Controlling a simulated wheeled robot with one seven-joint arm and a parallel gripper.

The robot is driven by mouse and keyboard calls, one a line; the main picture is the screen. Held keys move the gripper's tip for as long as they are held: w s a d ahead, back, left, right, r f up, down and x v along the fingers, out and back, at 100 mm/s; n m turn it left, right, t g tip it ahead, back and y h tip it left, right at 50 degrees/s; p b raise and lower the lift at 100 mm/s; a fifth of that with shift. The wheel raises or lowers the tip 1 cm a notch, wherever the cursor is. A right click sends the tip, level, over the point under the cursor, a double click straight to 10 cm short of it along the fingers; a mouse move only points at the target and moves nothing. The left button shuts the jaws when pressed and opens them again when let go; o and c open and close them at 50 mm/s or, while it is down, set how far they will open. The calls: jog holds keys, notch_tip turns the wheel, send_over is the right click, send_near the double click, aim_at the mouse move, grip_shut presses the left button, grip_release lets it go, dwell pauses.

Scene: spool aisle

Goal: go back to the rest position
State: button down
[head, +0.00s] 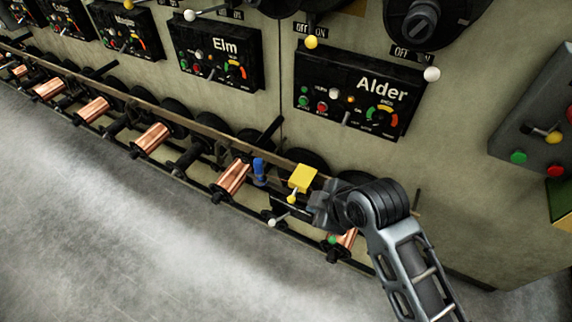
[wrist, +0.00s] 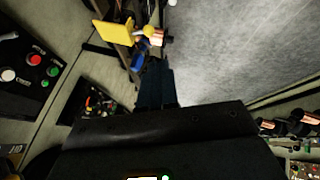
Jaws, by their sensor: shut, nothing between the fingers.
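My gripper (head: 318,200) is at the lower right of the head view, in front of the spool rack (head: 190,145) and below the Alder panel (head: 360,92). In the wrist view its dark fingers (wrist: 155,84) are together with nothing between them. A yellow block (head: 303,178) is just left of the gripper in the head view; it also shows at the top of the wrist view (wrist: 113,32). Whether the gripper touches it I cannot tell. My arm hides part of a copper spool (head: 347,238) at the right end of the rack.
Several copper spools line the rack, one (head: 233,178) beside a blue part (head: 258,171). The Elm panel (head: 217,52) and others hang on the wall above, with levers sticking out. A grey box with buttons (head: 535,135) stands at the right. The grey floor (head: 110,240) is clear.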

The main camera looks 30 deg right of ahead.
jog(key=s+f+m+t, duration=0.1)
jog(key=s+m+t, duration=0.15)
jog(key=s, duration=0.55)
jog(key=s+r+m+t, duration=0.2)
jog(key=s+r+m, duration=0.1)
jog(key=s+r, duration=0.5)
jog(key=s+r+m+t+h, duration=0.1)
jog(key=s+r+m+t, duration=0.2)
jog(key=s+r, duration=0.5)
jog(key=s+m, duration=0.1)
jog(key=s, duration=0.4)
jog(key=shift+s+a+r, duration=0.15)
jog(key=shift+s, duration=0.2)
jog(key=shift+m, duration=0.25)
